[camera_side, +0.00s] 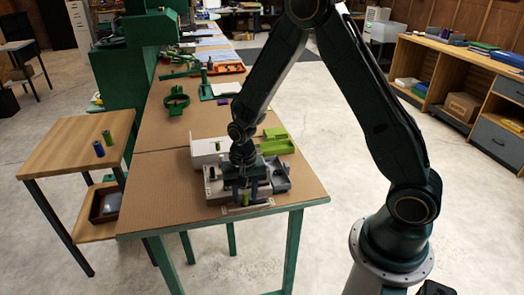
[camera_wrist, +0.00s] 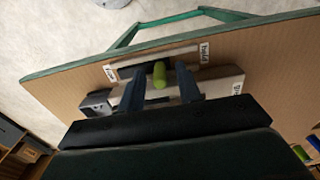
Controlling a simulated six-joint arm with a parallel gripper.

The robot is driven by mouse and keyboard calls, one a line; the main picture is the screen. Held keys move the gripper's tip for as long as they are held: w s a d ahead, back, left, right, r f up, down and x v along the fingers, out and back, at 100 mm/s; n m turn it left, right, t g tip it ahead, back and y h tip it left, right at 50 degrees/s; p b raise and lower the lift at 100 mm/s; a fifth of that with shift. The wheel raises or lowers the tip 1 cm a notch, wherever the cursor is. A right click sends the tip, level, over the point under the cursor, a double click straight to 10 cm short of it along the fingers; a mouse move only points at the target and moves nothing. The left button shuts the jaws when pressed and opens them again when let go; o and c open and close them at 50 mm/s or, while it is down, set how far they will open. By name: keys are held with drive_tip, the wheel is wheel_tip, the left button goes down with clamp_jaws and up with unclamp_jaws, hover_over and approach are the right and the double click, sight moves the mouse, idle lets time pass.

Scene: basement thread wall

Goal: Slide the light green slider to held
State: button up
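The light green slider (camera_wrist: 159,75) shows in the wrist view as an upright knob on a narrow pale track near the table's edge. It also shows small in the side view (camera_side: 245,200). A label reading "held" (camera_wrist: 204,54) is at the track's right end in the wrist view. Another label (camera_wrist: 112,73), too small to read, is at the left end. The knob sits between the labels. My gripper (camera_wrist: 161,83) has one dark finger on each side of the knob, with visible gaps. It is open at the track in the side view (camera_side: 245,192).
A white box (camera_side: 206,151), a light green tray (camera_side: 275,146) and a grey block (camera_side: 279,182) stand close around my gripper. The table's front edge (camera_side: 290,205) is near. Bare brown tabletop (camera_side: 165,185) lies to the left.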

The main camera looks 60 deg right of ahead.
clamp_jaws()
drive_tip(key=shift+w, duration=0.1)
drive_tip(key=shift+w+a, duration=1)
drive_tip(key=shift+a, duration=0.05)
drive_tip(key=shift+o, duration=0.2)
unclamp_jaws()
